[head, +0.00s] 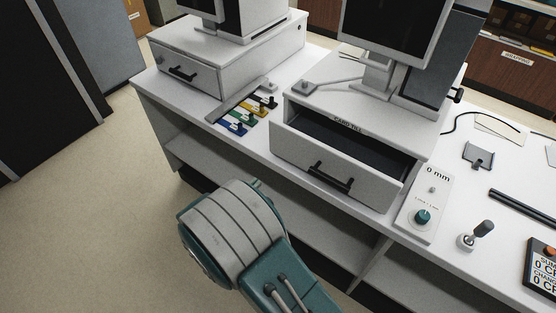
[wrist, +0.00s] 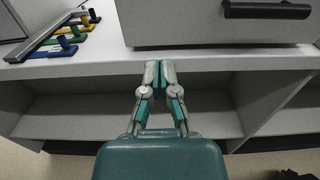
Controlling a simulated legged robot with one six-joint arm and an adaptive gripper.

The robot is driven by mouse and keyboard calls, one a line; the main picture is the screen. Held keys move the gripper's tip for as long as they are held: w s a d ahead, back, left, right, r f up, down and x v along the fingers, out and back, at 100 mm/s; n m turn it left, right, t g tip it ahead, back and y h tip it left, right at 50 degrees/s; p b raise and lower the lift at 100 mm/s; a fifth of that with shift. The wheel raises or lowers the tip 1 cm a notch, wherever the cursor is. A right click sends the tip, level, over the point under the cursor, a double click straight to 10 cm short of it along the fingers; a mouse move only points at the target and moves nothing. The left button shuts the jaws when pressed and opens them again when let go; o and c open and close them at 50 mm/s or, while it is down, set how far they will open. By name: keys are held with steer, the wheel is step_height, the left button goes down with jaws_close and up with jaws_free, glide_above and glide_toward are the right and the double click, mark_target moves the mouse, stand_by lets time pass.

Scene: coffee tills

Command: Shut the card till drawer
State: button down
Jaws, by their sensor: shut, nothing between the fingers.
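The card till (head: 345,113), a white box with its label on the top edge, stands on the counter in the head view. Its drawer (head: 300,152) is pulled out toward the front, with the dark inside showing and a black bar handle (head: 330,177) on its face. In the wrist view the drawer front (wrist: 190,28) fills the top middle, with the handle (wrist: 267,10) at the top right. My gripper (wrist: 160,66) is shut and empty. It appears below the drawer front's lower edge and left of the handle; contact cannot be told. The head view does not show its fingers.
Another till (head: 190,72) with its drawer shut stands at the left. Coloured pieces (head: 240,121) lie between the tills. A dial panel (head: 428,205) and a small joystick (head: 475,238) are right of the drawer. Open shelves (head: 290,205) run under the counter edge.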

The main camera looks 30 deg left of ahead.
mark_target(288, 148)
steer(key=w, duration=0.9)
steer(key=w+d, duration=0.1)
steer(key=w, duration=0.4)
steer(key=w, duration=0.7)
steer(key=shift+w+d, duration=0.1)
steer(key=shift+d, duration=0.15)
